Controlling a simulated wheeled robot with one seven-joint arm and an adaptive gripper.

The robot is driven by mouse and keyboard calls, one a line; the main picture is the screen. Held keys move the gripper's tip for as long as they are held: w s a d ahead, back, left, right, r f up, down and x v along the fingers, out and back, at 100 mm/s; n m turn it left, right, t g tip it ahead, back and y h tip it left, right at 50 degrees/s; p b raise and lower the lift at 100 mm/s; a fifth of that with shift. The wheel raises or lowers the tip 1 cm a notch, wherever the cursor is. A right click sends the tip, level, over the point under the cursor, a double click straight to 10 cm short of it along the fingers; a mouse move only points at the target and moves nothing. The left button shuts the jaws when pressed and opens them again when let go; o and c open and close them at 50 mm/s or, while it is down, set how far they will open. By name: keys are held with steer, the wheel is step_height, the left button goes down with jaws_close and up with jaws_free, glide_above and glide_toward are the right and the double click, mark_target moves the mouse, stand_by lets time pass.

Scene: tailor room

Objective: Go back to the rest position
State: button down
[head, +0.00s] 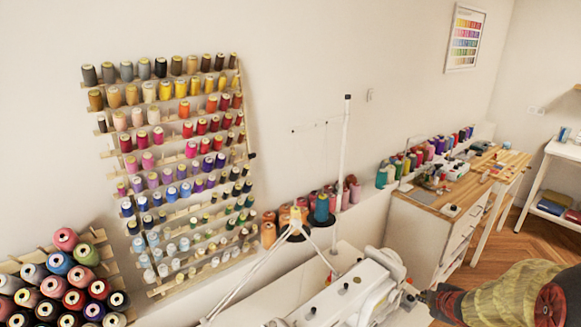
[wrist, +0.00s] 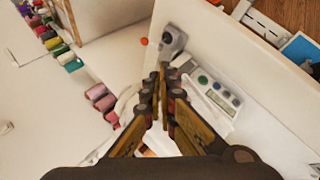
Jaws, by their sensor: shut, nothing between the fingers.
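My gripper (wrist: 163,78) is shut and empty in the wrist view, its fingertips together above the white sewing machine (wrist: 215,92) with its small display and buttons. In the head view, my arm enters from the lower right and the dark end of my gripper (head: 428,297) is beside the right end of the white sewing machine (head: 350,285). The fingertips are hard to make out there, and I cannot tell whether they touch the machine.
A thread rack (head: 165,205) full of colored spools hangs on the wall at the left. A white thread stand (head: 342,150) rises behind the machine. A wooden-topped cabinet (head: 440,195) with spools stands beyond it. Wooden floor (head: 495,245) shows at the right.

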steer(key=s+a+r+m+h, duration=0.1)
steer(key=s+a+r+m, duration=0.15)
steer(key=r, duration=0.25)
steer(key=s+a+r+m+g+h, duration=0.1)
steer(key=s+r+m, duration=0.15)
steer(key=r, duration=0.25)
steer(key=s+a+r+m+h, duration=0.1)
steer(key=s+a+r+m, duration=0.1)
steer(key=s+r, duration=0.25)
steer(key=s+a+r+m+g+y, duration=0.1)
steer(key=s+a+r+m+y, duration=0.1)
steer(key=s+a, duration=0.6)
steer(key=s+a+r+m+g+y, duration=0.1)
steer(key=s+a+m, duration=0.3)
steer(key=s+a, duration=0.5)
steer(key=s+r+y, duration=0.1)
steer(key=s, duration=0.2)
steer(key=shift+s, duration=0.2)
